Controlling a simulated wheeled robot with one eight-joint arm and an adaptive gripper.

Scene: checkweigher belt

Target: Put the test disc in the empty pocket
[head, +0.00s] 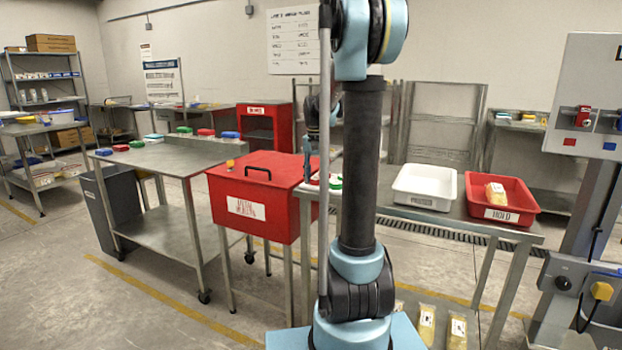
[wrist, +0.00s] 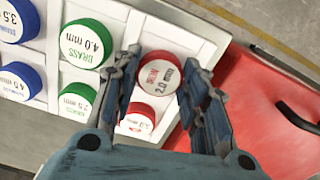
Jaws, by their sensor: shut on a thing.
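The test disc (wrist: 158,80), white-faced with a red rim and a "2.0" label, is between the fingers of my gripper (wrist: 160,66) in the wrist view. My gripper is shut on it. Behind it is the white pocketed tray (wrist: 194,42). The disc overlaps the tray's right column, above a red-rimmed disc (wrist: 135,124) in the picture. The empty pocket is largely hidden by the disc and fingers. I cannot tell whether the disc is above the pocket or down in it.
Green discs (wrist: 87,44) and blue discs (wrist: 17,82) fill pockets to the left. A red lidded box (head: 262,190) with a black handle stands close beside the tray. A white bin (head: 425,186) and a red HOLD bin (head: 502,204) stand to the right.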

